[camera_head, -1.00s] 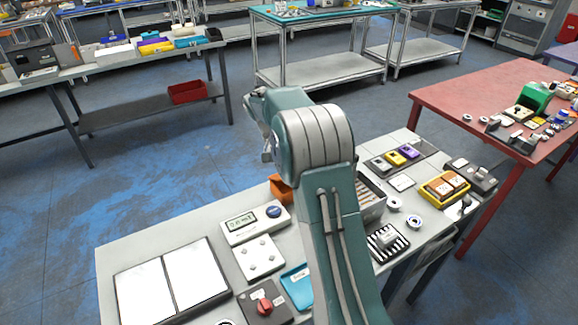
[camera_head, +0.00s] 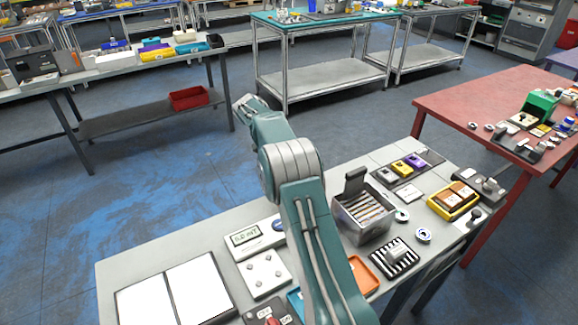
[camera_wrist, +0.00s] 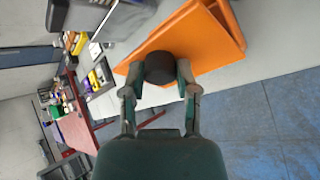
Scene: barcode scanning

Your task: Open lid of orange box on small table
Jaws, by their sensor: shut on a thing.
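My gripper (camera_wrist: 160,78) is shut on a black round knob (camera_wrist: 159,67) in the wrist view. The knob lies against a broad orange surface (camera_wrist: 205,42) of the orange box, which fills the upper middle and right of that view. I cannot tell how far the lid is raised.
A grey bin with several slats (camera_head: 363,215) stands right of my arm. An orange tray (camera_head: 372,282) and a striped pad (camera_head: 409,262) lie near the front edge. White panels (camera_head: 170,290) lie at the left. A red table (camera_head: 450,97) stands at the right, with open floor behind.

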